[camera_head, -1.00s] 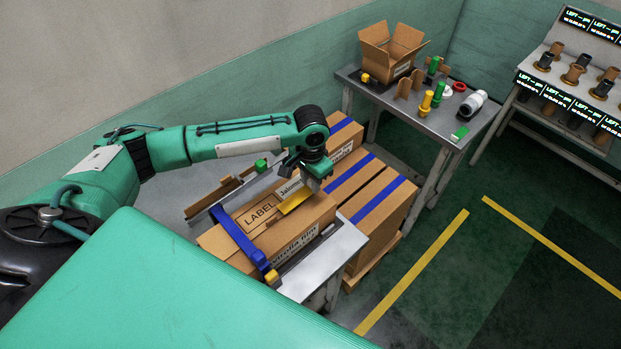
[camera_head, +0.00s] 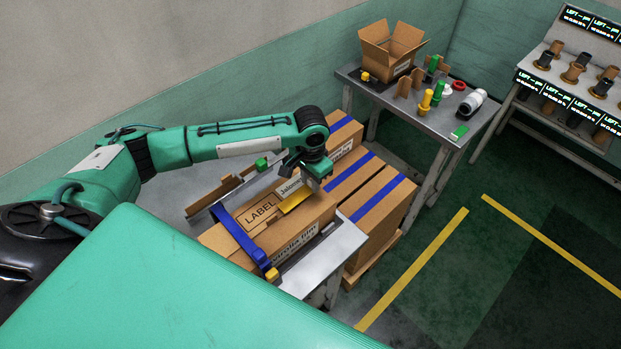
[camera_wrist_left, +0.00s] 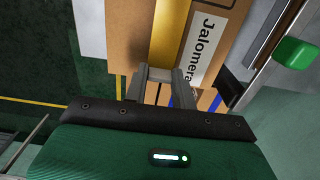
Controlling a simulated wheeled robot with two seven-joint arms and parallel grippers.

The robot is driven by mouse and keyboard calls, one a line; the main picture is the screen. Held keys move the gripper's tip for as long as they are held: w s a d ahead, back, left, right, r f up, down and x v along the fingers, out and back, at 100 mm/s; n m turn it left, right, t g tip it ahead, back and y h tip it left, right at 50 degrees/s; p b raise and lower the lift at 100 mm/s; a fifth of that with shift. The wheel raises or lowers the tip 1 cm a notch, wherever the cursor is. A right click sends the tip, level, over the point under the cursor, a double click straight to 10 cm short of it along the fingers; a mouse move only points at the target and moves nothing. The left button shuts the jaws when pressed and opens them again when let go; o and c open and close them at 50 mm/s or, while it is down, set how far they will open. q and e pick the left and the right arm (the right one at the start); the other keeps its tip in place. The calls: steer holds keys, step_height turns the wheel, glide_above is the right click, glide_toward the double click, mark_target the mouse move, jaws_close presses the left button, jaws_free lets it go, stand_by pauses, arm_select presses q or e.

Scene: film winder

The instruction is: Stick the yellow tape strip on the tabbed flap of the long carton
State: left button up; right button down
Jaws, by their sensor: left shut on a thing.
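The long carton (camera_head: 312,222) lies on a grey bench and has a "LABEL" marking on top. The yellow tape strip (camera_head: 296,200) is at the carton's top, beside the white "Jalomera" label; it also shows in the left wrist view (camera_wrist_left: 173,35). My left gripper (camera_wrist_left: 162,76) is shut on the near end of the strip, right over the carton. In the head view the left gripper (camera_head: 312,179) hangs at the carton's right end. I cannot tell whether the strip touches the carton, and the flap's tab is not clear. My right gripper is out of view.
A blue strap-like bar (camera_head: 238,236) with a yellow end crosses the carton's left part. A green knob (camera_head: 261,163) stands behind. Blue-striped cartons (camera_head: 378,196) are stacked to the right. A second table (camera_head: 440,128) holds an open box and spools.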

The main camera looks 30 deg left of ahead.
arm_select(q)
steer(key=shift+f, duration=0.5)
stand_by(0.3)
steer(key=o, duration=1.4)
step_height(320, 180, up, 7)
steer(key=p, duration=0.8)
stand_by(0.4)
